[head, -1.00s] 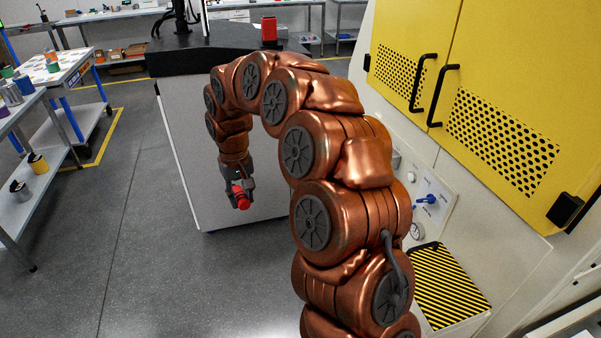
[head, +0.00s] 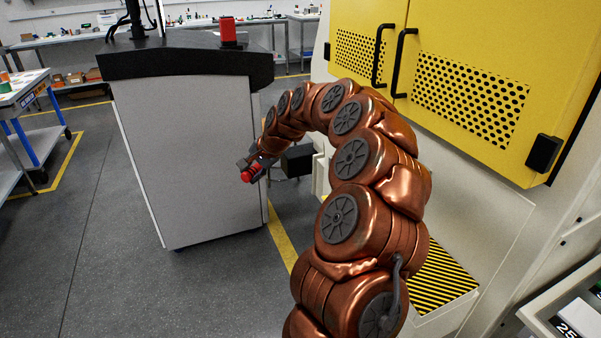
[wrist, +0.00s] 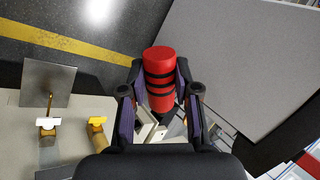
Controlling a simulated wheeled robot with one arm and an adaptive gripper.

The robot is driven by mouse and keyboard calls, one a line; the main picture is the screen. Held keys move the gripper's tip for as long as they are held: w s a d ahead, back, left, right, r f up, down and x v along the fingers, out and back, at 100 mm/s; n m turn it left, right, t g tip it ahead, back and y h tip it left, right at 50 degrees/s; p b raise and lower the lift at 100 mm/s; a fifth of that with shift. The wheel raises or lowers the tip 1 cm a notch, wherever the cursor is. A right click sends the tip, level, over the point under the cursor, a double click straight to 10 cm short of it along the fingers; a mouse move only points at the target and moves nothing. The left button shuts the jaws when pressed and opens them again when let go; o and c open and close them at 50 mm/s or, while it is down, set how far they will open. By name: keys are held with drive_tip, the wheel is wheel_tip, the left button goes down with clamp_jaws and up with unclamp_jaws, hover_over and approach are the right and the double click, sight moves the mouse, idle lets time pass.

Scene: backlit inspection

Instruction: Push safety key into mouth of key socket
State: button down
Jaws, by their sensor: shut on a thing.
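The safety key (wrist: 159,62) is a red cylinder with black bands. In the wrist view my gripper (wrist: 161,98) is shut on it, one finger on each side, and the red end sticks out beyond the fingertips. In the head view the red key (head: 251,174) shows at the end of my curved arm, in the air in front of the grey cabinet. I cannot pick out the key socket for sure in either view. My arm hides part of the machine front in the head view.
A yellow machine door (head: 470,75) with black handles is at right. A grey cabinet (head: 190,150) with a dark top stands behind my gripper. Yellow-handled fittings (wrist: 97,126) and a square plate (wrist: 48,82) are at left in the wrist view. Floor at left is open.

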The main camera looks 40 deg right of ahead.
drive_tip(key=s+d+m+t+h+b, duration=0.1)
drive_tip(key=s+d+m+h+b, duration=0.1)
drive_tip(key=d, duration=0.5)
drive_tip(key=s+d+m+t+h+b, duration=0.2)
drive_tip(key=d+m, duration=0.3)
drive_tip(key=d, duration=0.3)
drive_tip(key=shift+f+h+b, duration=0.25)
drive_tip(key=shift+h+b, duration=0.35)
drive_tip(key=shift+h, duration=0.1)
drive_tip(key=shift+a, duration=0.15)
drive_tip(key=shift+s+d+b, duration=0.1)
drive_tip(key=shift+s+d, duration=0.2)
drive_tip(key=shift+d, duration=0.6)
drive_tip(key=shift+s+d+b, duration=0.15)
drive_tip(key=shift+s+d, duration=0.15)
drive_tip(key=shift+d, duration=0.6)
drive_tip(key=shift+s+d+b, duration=0.1)
drive_tip(key=shift+s+d, duration=0.2)
drive_tip(key=shift+d, duration=0.6)
drive_tip(key=shift+s+d, duration=0.35)
drive_tip(key=shift+d, duration=0.5)
drive_tip(key=shift+s+d, duration=0.3)
drive_tip(key=shift+d, duration=0.55)
drive_tip(key=c, duration=0.8)
unclamp_jaws()
drive_tip(key=shift+o, duration=0.2)
